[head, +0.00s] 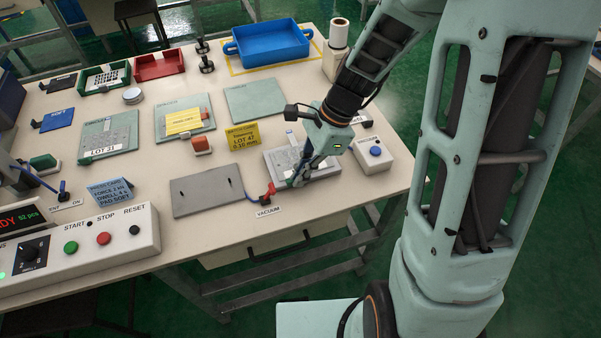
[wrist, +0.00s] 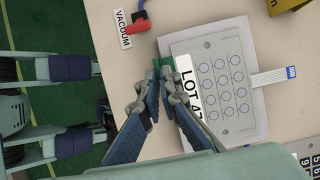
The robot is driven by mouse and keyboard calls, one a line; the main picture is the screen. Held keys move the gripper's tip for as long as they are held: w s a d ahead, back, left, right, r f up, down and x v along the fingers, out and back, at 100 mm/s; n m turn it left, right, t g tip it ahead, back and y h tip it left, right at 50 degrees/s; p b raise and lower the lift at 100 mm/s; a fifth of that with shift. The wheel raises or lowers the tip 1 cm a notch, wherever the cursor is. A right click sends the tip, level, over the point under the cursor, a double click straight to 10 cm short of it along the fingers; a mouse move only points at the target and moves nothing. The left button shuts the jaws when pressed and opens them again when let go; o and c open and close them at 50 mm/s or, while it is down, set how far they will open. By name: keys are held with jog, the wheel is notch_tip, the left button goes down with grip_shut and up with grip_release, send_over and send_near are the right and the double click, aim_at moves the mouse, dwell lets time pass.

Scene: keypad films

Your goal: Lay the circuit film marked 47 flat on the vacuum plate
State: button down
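The circuit film marked LOT 47 (wrist: 224,88) has rows of round key outlines and a blue-tipped tail (wrist: 272,77). It lies on a pale grey block (wrist: 258,126), also seen in the head view (head: 328,163). The vacuum plate (head: 207,190) is a bare grey plate with two small pins, left of that block in the head view. My gripper (wrist: 165,76) is low at the film's label-side edge and covers part of the label. A small green piece (wrist: 156,101) shows between its fingers; I cannot tell whether they grip it or the film edge.
A red valve (head: 270,189) with a blue hose stands between the plate and the block. A yellow LOT 47 sign (head: 243,136) stands behind them. A white box with a blue button (head: 375,152) is to the right. The table's front edge is close.

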jog(key=c, duration=2.1)
grip_release()
jog(key=v, duration=1.2)
jog(key=shift+d, duration=0.1)
